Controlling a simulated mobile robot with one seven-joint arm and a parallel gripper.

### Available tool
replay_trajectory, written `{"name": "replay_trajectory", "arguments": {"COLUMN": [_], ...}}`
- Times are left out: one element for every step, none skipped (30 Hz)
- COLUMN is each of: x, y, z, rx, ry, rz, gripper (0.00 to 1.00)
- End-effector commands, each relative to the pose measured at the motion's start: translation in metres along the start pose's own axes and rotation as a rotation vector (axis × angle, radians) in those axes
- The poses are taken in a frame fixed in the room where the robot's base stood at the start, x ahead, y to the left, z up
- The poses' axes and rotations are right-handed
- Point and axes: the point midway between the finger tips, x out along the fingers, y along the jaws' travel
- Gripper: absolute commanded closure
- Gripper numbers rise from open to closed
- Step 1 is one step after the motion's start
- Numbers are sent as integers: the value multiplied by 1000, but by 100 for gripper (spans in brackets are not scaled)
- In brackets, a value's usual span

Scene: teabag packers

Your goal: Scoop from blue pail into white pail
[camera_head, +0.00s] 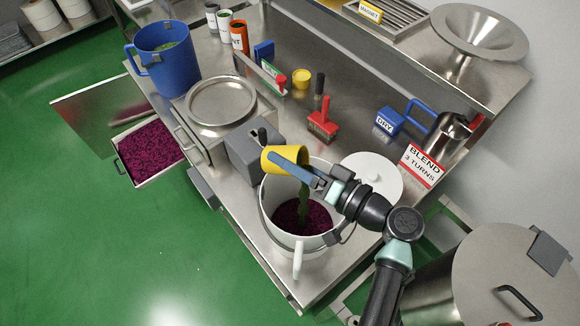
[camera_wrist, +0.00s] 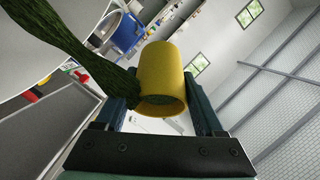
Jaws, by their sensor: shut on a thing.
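Dark purple material lies in the bottom of the white pail. In the wrist view the yellow scoop (camera_wrist: 163,72) sits between my gripper's fingers (camera_wrist: 160,95), with green stuff at its rim and the stream at upper left. The blue pail (camera_head: 168,70) stands at the back left with green material inside.
A round metal pan (camera_head: 221,103) and a grey box (camera_head: 247,150) stand left of the white pail. A white lid (camera_head: 371,175) lies to its right. An open drawer (camera_head: 128,176) holds purple material.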

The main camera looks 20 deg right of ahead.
Motion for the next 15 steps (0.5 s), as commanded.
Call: {"name": "replay_trajectory", "arguments": {"x": [0, 0, 0, 0, -1, -1, -2, -2, -2, -2, -3, -3, -3, -4, -4], "y": [5, 5, 4, 4, 4, 3, 3, 3, 2, 2, 2, 1, 1, 1, 0], "z": [3, 3, 2, 2, 2, 1, 1, 0, 0, 0, 0, -1, -1, -1, -2], "rx": [13, 18, 24, 29, 35, 43, 48, 53, 60, 65, 71, 78, 84, 89, 96], "ry": [20, 28, 38, 46, 53, 64, 71, 79, 89, 97, 104, 114, 122, 129, 139], "rz": [-24, -36, -50, -60, -70, -85, -95, -107, -120, -131, -141, -156, -166, -177, -191], "gripper": [82, 82, 82, 82, 82, 82, 82, 82, 82, 82, 82, 82, 82, 82, 82]}}
